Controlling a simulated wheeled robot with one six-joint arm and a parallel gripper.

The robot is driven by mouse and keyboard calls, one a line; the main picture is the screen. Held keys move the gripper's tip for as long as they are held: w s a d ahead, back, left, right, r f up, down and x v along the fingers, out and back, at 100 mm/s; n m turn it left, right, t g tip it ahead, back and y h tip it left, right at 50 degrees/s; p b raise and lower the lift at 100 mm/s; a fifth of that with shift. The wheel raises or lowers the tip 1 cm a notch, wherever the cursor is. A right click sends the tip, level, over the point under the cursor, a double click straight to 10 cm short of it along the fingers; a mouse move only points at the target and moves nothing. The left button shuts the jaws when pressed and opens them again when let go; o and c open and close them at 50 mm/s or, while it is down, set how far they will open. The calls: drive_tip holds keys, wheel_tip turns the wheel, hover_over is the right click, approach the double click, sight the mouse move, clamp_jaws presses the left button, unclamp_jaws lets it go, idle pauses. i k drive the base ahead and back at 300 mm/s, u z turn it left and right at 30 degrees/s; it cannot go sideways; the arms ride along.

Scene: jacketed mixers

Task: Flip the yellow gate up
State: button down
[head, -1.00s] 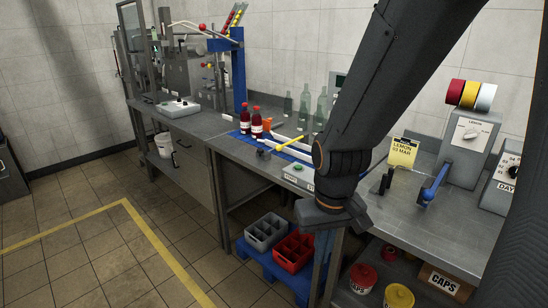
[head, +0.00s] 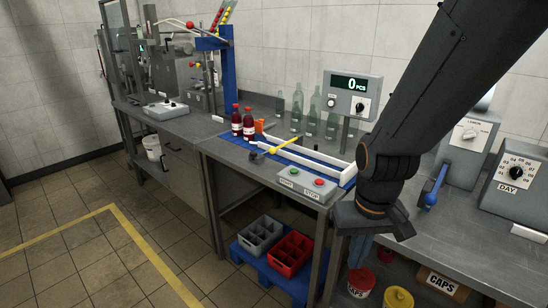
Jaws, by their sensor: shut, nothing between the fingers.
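The yellow gate (head: 286,145) is a thin bar at the left end of the white-railed lane (head: 310,158) on the workbench. It lies low, slanting from a dark pivot at the bench's front side towards the back right. Two red bottles (head: 243,123) stand upright just behind and left of it. My gripper (head: 359,250) points down in front of the bench, right of the gate and well apart from it. Its fingers are small in view, shut and empty.
A box with green and red buttons (head: 306,184) sits at the bench's front edge. A counter display (head: 351,84) reads 0. A blue lever (head: 434,187) and a dial box (head: 515,178) stand to the right. Crates (head: 290,251) lie below. The floor in front is clear.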

sight(272, 150)
drive_tip(key=i, duration=0.95)
drive_tip(key=u, duration=0.05)
